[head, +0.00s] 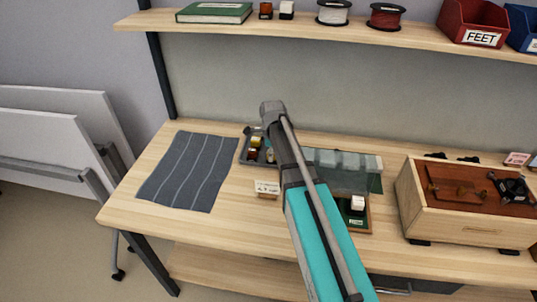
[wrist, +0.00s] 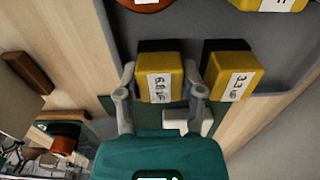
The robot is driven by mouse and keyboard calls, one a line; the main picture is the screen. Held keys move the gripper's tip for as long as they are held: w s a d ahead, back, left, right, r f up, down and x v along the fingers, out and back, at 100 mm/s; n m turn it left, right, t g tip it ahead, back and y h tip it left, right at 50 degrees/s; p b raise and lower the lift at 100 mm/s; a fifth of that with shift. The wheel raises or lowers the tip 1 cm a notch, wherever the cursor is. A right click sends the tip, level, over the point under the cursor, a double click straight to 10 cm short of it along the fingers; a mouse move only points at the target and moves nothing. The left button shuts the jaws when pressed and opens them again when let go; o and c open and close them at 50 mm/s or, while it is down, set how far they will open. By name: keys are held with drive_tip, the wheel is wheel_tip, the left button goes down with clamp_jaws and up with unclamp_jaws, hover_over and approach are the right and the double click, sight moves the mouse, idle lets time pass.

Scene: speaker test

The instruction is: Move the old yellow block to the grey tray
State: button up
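In the wrist view, two yellow blocks with black sides and white labels sit at the grey tray (wrist: 295,60). The other yellow block (wrist: 232,72) is just right of the right finger. I cannot tell which is the old one; the label writing is hard to read. In the head view, the grey tray (head: 243,156) with small yellow pieces (head: 256,141) stands left of my arm, which hides my gripper.
More labelled pieces (wrist: 263,4) lie farther into the tray. A striped dark mat (head: 188,170) lies left. A small card (head: 267,187) stands in front of the tray. A wooden drawer box (head: 465,220) stands right. A shelf (head: 280,28) runs above the bench.

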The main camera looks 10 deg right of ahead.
drive_tip(key=o, duration=0.5)
drive_tip(key=shift+c, duration=0.2)
wheel_tip(320, 180, up, 12)
drive_tip(key=p, duration=1.2)
drive_tip(key=shift+r, duration=0.15)
idle(0.5)
